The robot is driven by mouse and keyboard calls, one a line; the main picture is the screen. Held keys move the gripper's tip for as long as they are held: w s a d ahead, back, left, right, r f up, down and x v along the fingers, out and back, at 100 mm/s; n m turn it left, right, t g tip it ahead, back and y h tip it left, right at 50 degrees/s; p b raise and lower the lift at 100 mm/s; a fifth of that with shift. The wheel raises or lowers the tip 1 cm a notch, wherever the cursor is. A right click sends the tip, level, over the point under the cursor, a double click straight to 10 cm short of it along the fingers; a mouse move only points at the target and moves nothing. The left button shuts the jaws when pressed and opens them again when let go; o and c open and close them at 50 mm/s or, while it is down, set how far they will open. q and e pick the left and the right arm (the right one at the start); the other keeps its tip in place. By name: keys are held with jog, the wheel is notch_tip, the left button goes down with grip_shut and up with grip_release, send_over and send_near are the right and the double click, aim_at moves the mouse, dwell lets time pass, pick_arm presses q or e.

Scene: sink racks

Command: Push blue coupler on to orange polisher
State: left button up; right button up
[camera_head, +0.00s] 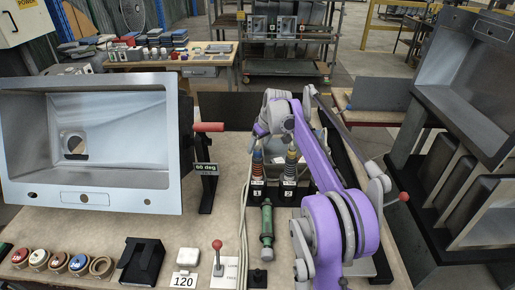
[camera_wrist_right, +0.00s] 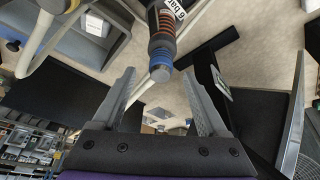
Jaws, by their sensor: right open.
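My right gripper (camera_wrist_right: 160,76) is open, with its two grey fingers spread and nothing between the pads. Just beyond the fingertips in the right wrist view is a banded tool, taken as the orange polisher (camera_wrist_right: 163,22), with orange rings and a "6 bar" label. The blue coupler (camera_wrist_right: 159,56) is in line with it at its near end; I cannot tell whether it is fully seated. In the head view, two banded tools stand upright in black holders marked 1 (camera_head: 257,165) and 2 (camera_head: 291,160), below my purple right arm. My left gripper is out of view.
A steel sink (camera_head: 90,192) stands at the left, beside a red-handled lever (camera_head: 208,127). A green cylinder (camera_head: 267,225) and pale hoses (camera_head: 243,215) lie in front of the holders. Several round caps (camera_head: 60,261) line the front left. A dark rack (camera_head: 465,85) stands at the right.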

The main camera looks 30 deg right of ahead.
jog(key=v, duration=0.8)
jog(key=shift+s+r, duration=0.1)
jog(key=s+a+f+m, duration=0.1)
jog(key=s+a+f, duration=0.3)
jog(key=s+a, duration=1.15)
jog(key=s+a+f, duration=0.3)
jog(key=s+f, duration=0.3)
jog(key=s, duration=0.3)
jog(key=s+a+f+t, duration=0.1)
jog(key=s+a+f, duration=0.1)
jog(key=s+f, duration=0.4)
jog(key=s, duration=0.2)
jog(key=shift+s+a+f+m, duration=0.3)
jog(key=shift+s+a+m, duration=0.05)
jog(key=shift+a+m, duration=0.05)
jog(key=shift+w+r, duration=0.1)
